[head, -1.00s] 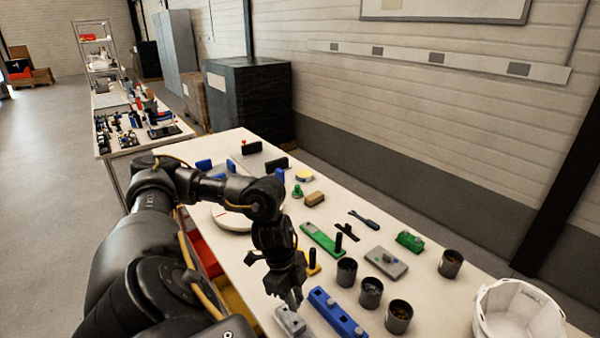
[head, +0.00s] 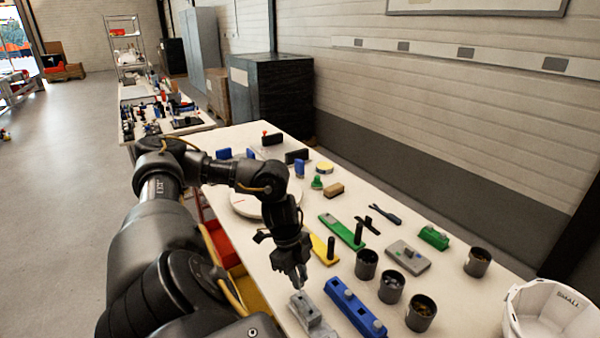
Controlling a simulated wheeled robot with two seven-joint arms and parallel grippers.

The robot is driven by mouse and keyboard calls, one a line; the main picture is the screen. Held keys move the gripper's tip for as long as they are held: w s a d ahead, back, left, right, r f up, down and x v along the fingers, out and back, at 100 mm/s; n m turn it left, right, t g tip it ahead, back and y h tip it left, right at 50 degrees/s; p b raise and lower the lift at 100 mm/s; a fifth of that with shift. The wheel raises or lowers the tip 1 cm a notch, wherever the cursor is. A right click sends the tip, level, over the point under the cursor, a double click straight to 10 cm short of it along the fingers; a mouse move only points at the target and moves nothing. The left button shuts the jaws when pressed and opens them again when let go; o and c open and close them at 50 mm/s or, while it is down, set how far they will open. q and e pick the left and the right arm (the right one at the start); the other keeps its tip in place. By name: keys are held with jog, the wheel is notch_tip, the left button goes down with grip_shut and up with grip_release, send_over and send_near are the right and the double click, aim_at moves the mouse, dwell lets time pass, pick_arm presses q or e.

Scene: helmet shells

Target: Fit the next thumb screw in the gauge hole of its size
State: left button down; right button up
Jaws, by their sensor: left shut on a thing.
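My left gripper (head: 300,283) points down at the near left part of the table, just above the far end of a grey block (head: 314,318). Its fingers are closed together on a small thing, likely a thumb screw, too small and dark to make out. A long blue block (head: 352,306) with small raised pieces on it lies just right of the grey block. Another grey block (head: 408,257) with small knobs lies farther right. I cannot tell which block has the gauge holes. My right gripper is out of view.
Three dark cups (head: 391,287) with small parts stand in a row, and another cup (head: 478,262) stands farther right. A white bucket (head: 548,310) is at the right. A green bar (head: 342,231) and a yellow piece (head: 322,249) with dark posts are behind the blue block.

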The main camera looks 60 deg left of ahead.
aim_at(299, 296)
pick_arm(q)
jog(key=shift+f, duration=0.25)
dwell(0.4)
jog(key=shift+f+b, duration=0.3)
jog(key=shift+f, duration=0.1)
jog(key=shift+f+b, duration=0.95)
jog(key=shift+f, duration=1.1)
dwell(1.7)
jog(key=c, duration=1.2)
grip_release()
jog(key=v, duration=1)
jog(key=shift+r+b, duration=0.3)
jog(key=shift+r, duration=0.1)
